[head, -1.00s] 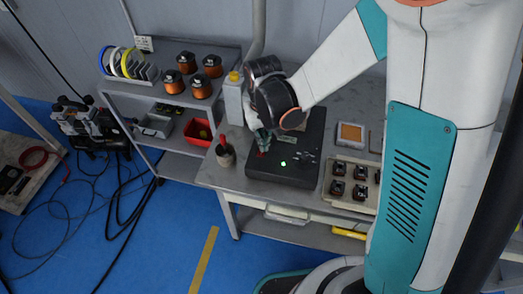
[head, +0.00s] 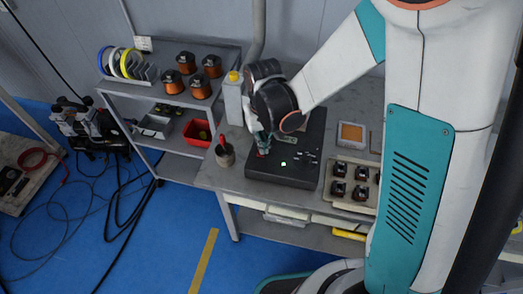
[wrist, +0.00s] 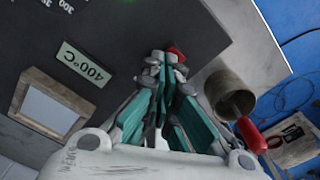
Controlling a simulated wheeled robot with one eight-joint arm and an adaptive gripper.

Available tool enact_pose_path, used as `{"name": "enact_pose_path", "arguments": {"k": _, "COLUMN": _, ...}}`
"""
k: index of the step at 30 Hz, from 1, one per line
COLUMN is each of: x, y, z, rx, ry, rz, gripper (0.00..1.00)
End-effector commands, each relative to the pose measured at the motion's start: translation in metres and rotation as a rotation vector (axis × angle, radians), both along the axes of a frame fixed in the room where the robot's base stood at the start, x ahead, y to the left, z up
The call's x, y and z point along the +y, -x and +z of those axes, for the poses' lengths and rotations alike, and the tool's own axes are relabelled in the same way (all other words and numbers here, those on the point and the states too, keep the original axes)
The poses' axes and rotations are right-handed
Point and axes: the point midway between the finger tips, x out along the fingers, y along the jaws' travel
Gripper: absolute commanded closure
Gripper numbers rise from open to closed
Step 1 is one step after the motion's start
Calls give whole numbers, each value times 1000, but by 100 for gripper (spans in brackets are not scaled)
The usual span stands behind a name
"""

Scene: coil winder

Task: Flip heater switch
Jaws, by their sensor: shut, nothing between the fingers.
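The heater is a flat black box (head: 290,178) on the workbench, with a lit green light (head: 283,164) on top. It also shows in the wrist view (wrist: 150,25) with a green "400°C" label (wrist: 83,64). A small red switch (wrist: 178,54) sits on the box close to its edge, just beyond my fingertips and partly hidden by them. My gripper (wrist: 164,60) is shut and empty, its tips close to the switch; I cannot tell whether they touch it. In the head view my gripper (head: 264,147) points down over the box's left part.
A pot with a red-handled tool (head: 225,154) stands just left of the box. A white bottle (head: 234,102) stands behind it. A tray of small coils (head: 345,205) and a framed orange panel (head: 352,136) are to the right.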

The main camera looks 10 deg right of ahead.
Motion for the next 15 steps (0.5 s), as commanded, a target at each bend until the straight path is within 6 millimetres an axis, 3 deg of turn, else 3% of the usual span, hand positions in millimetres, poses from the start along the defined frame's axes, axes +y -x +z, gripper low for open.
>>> {"name": "enact_pose_path", "arguments": {"k": 15, "x": 0, "y": 0, "z": 34, "rx": 0, "ry": 0, "rz": 0, "gripper": 100}}
